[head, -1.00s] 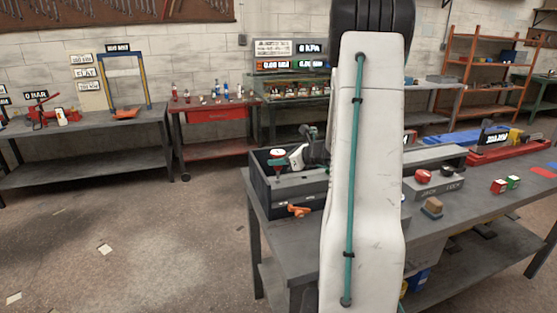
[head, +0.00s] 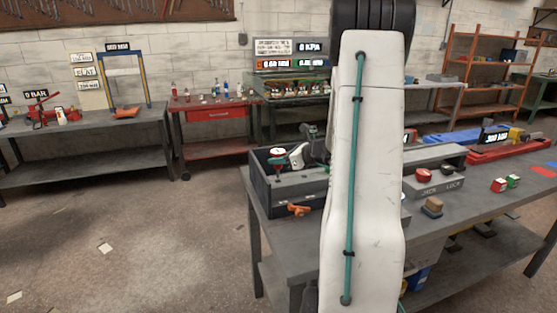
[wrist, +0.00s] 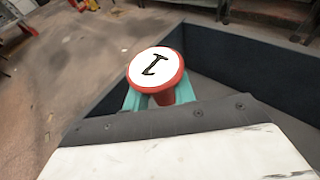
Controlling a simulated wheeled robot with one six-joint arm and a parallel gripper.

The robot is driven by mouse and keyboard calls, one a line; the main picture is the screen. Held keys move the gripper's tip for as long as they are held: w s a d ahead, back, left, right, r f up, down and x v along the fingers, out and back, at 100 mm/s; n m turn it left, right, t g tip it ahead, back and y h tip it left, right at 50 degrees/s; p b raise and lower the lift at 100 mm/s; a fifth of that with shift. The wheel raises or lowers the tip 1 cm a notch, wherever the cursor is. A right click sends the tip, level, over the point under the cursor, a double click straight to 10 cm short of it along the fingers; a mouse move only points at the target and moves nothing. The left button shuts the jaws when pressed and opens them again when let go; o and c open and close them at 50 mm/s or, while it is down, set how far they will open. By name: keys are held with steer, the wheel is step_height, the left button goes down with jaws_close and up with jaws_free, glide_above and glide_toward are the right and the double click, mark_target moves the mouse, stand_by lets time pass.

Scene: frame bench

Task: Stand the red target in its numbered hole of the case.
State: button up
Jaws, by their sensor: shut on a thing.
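The red target (wrist: 157,75) has a round white top with a black mark like a 1 and a red rim. It also shows in the head view (head: 277,153). My gripper (wrist: 150,99) is shut on it with teal fingers around the body below the top. The dark grey case (head: 291,199) stands at the left end of the near bench. In the wrist view its wall (wrist: 255,62) runs behind and right of the target. The target is upright or nearly so, over the case's left part.
An orange part (head: 299,210) lies against the case's front. My arm hides the bench's middle.

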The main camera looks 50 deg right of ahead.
mark_target(279, 178)
steer(key=shift+f, duration=2.6)
steer(key=o, duration=1.1)
steer(key=shift+s, duration=0.1)
steer(key=v, duration=0.7)
steer(key=shift+s+r, duration=0.15)
steer(key=shift+s, duration=0.15)
